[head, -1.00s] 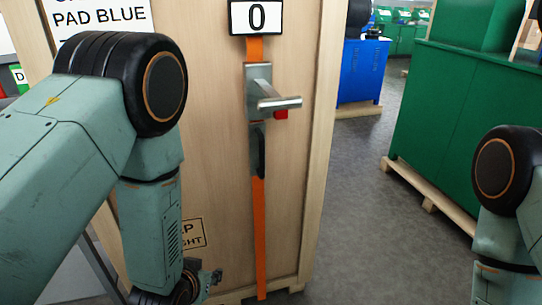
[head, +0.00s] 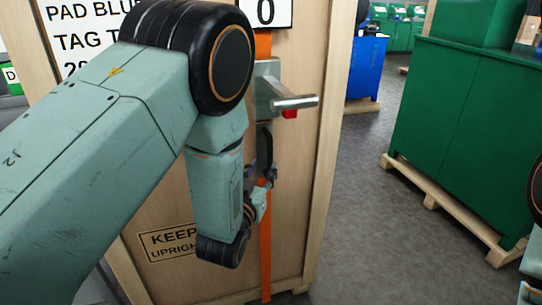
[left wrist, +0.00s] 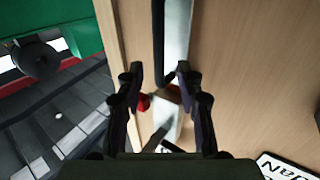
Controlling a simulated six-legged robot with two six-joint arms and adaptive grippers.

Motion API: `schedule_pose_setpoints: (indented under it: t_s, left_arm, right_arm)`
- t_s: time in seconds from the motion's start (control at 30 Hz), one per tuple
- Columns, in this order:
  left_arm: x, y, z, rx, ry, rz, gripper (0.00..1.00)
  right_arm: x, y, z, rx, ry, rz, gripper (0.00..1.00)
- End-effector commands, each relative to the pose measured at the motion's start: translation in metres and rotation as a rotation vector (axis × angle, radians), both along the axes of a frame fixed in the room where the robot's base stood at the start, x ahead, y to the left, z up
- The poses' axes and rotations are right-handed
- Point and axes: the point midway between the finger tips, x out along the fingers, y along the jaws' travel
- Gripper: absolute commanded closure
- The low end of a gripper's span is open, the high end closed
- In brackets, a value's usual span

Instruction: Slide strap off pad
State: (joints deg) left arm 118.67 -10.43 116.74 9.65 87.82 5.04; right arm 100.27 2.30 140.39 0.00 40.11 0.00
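An orange strap (head: 266,262) runs down the front of a wooden crate (head: 300,200), and a short piece of it shows above a grey metal fitting (head: 266,85). The fitting has a bar handle (head: 295,103) sticking out and a small red block (head: 290,114). A dark, narrow handle (head: 266,143) lies below it. My left gripper (head: 263,180) is at the strap, just under the dark handle. In the left wrist view its fingers (left wrist: 160,78) are spread, with the dark handle, grey metal and red block (left wrist: 143,102) showing between or beyond them. I cannot identify the pad. My right gripper is out of view.
The crate bears a "0" plate (head: 268,12), a text label partly hidden by my left arm, and a "KEEP UPRIGHT" mark (head: 170,242). A green cabinet (head: 460,130) on a pallet stands right. Grey floor (head: 375,220) between them is clear.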

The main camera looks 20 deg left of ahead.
Motion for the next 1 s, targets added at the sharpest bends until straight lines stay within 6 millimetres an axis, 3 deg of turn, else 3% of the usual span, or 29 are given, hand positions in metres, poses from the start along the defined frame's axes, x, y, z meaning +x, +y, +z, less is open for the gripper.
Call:
schedule_pose_setpoints:
  t_s: [0.2, 0.43, 0.83, 1.0]
  left_arm:
    - [0.035, 0.002, -0.001, -0.001, -0.002, 0.002, 0.63]
    - [0.061, 0.002, -0.001, 0.000, 0.001, -0.001, 0.63]
    - [0.069, 0.002, 0.000, 0.001, 0.003, -0.003, 0.63]
    - [0.069, 0.002, -0.001, 0.001, 0.003, -0.003, 0.78]
  right_arm:
    - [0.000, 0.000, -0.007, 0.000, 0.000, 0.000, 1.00]
    - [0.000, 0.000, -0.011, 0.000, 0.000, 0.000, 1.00]
    - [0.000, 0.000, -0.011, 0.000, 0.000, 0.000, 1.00]
    - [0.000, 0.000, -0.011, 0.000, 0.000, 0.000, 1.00]
